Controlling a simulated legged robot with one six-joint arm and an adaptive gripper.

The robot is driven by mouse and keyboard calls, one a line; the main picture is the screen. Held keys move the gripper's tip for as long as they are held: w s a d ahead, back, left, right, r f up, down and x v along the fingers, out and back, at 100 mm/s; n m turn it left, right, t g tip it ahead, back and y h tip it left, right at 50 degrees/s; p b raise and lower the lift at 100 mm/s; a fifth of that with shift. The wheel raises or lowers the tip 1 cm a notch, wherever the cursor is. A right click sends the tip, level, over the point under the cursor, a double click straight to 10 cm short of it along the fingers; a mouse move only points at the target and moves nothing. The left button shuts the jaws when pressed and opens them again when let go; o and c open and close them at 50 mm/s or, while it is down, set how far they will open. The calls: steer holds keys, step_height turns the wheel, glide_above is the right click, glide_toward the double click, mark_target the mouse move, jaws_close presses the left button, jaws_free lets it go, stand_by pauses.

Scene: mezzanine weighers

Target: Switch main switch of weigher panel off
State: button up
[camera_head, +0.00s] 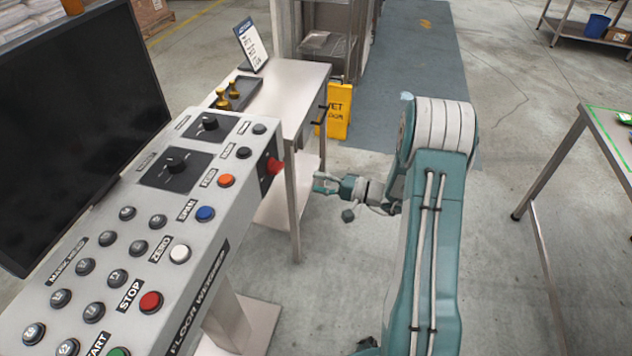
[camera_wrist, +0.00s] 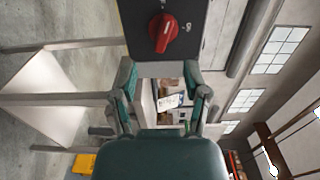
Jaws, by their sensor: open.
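The weigher panel (camera_head: 225,255) is a grey console at the left of the head view, with a black screen behind its buttons. The main switch is a red rotary handle (camera_head: 274,165) on the dark plate of the panel's right end face. In the wrist view the red handle (camera_wrist: 163,33) shows large at the top centre, beyond the fingertips. My gripper (camera_head: 318,184) is to the right of the switch in the head view, apart from it. In the wrist view my gripper (camera_wrist: 159,68) has its fingers spread and nothing between them.
A steel table (camera_head: 285,95) with a dark tray of brass weights (camera_head: 233,88) and a sign (camera_head: 250,45) stands behind the panel. A yellow wet-floor sign (camera_head: 340,110) stands beyond it. Another table (camera_head: 590,130) is at the right. Floor between is clear.

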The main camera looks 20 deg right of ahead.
mark_target(282, 169)
steer(key=o, duration=0.4)
steer(key=shift+o, duration=0.8)
steer(key=w+a+m, duration=0.3)
steer(key=m, duration=0.4)
steer(key=w+a+m, duration=0.3)
steer(key=m, duration=0.4)
steer(key=w+a+m, duration=0.2)
steer(key=w+m, duration=0.1)
steer(key=m, duration=0.4)
steer(key=shift+a+r+m, duration=0.1)
steer(key=shift+a+m, duration=0.2)
steer(key=shift+a, duration=0.1)
steer(key=shift+c, duration=0.3)
steer(key=c, duration=0.9)
